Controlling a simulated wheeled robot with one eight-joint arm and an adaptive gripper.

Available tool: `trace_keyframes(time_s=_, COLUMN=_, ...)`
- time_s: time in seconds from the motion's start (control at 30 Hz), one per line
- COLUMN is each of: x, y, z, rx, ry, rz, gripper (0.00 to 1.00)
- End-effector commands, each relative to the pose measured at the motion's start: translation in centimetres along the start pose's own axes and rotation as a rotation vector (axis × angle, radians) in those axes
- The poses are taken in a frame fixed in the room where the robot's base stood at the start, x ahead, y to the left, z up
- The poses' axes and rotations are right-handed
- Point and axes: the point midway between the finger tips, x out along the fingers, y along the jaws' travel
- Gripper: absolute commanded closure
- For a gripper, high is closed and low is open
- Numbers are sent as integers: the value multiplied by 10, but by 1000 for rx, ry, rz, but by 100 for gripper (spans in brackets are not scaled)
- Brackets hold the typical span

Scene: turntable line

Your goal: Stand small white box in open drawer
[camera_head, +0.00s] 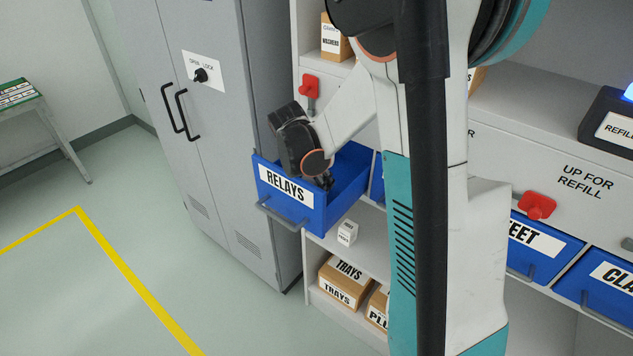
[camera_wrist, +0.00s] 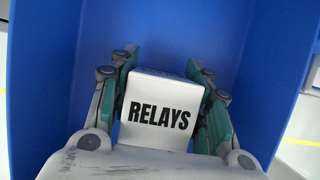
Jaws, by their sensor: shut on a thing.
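A small white box (camera_wrist: 157,112) with the label RELAYS is between the fingers of my gripper (camera_wrist: 160,70) in the wrist view. My gripper is shut on its two sides. Blue drawer walls surround it, and its label reads upright in that view. In the head view my gripper (camera_head: 326,181) points down into the open blue RELAYS drawer (camera_head: 318,217). The held box is hidden there by the gripper and drawer front. Whether the box touches the drawer floor cannot be told.
Another small white box (camera_head: 347,233) stands on the shelf below the drawer. A grey cabinet (camera_head: 205,120) stands close on the drawer's left. Cardboard TRAYS boxes (camera_head: 343,282) sit lower down. More blue drawers (camera_head: 540,247) are at the right. The floor at left is clear.

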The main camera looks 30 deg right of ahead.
Motion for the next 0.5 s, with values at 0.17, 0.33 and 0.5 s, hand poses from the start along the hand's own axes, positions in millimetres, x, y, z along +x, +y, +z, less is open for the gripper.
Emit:
trace_keyframes(time_s=0.17, x=1, y=0, z=0, rx=0, ry=0, rz=0, gripper=83)
trace_keyframes(time_s=0.33, x=2, y=0, z=-1, rx=0, ry=0, rz=0, gripper=36)
trace_keyframes(time_s=0.5, x=1, y=0, z=0, rx=0, ry=0, rz=0, gripper=36)
